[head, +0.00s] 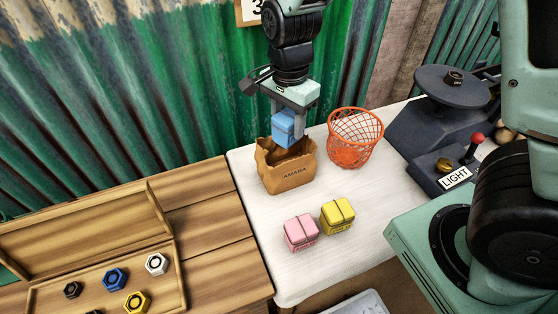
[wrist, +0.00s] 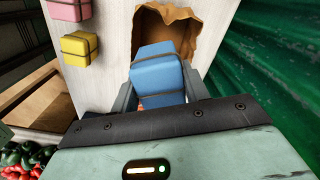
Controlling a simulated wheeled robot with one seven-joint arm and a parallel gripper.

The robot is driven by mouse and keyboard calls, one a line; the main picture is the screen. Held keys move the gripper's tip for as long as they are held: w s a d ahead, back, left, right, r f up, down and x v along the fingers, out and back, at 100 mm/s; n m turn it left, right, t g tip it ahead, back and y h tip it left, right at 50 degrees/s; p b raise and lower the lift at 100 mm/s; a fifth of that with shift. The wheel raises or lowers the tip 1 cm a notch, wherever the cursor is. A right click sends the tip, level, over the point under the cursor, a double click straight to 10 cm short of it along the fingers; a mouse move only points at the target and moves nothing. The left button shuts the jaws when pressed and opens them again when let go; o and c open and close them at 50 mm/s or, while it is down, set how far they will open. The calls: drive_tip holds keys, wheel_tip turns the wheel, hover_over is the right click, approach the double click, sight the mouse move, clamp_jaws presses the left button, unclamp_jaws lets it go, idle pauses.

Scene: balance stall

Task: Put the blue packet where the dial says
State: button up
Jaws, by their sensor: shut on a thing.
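The blue packet (head: 283,128) is held in my gripper (head: 290,112), which is shut on it. In the wrist view the packet (wrist: 157,75) sits between the fingers, with the torn-edged bag (wrist: 208,30) beyond. A dark balance (head: 430,125) stands at the right, with a round plate, a red-knobbed lever and a label (head: 455,178) reading LIGHT. No separate dial face is readable.
An orange wire basket (head: 355,140) stands right of the bag. A pink packet (head: 301,233) and a yellow packet (head: 338,215) lie in front on the white table (head: 265,250). A wooden box (head: 90,240) with several hexagonal weights is at the left. A corrugated wall rises behind.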

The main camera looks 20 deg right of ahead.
sight(286, 140)
drive_tip(key=f+b, duration=0.1)
drive_tip(key=f, duration=0.5)
drive_tip(key=shift+w, duration=0.2)
drive_tip(key=shift+f, duration=1.95)
drive_tip(key=shift+f+b, duration=0.4)
drive_tip(key=shift+f, duration=0.15)
drive_tip(key=shift+f, duration=0.1)
drive_tip(key=o, duration=0.9)
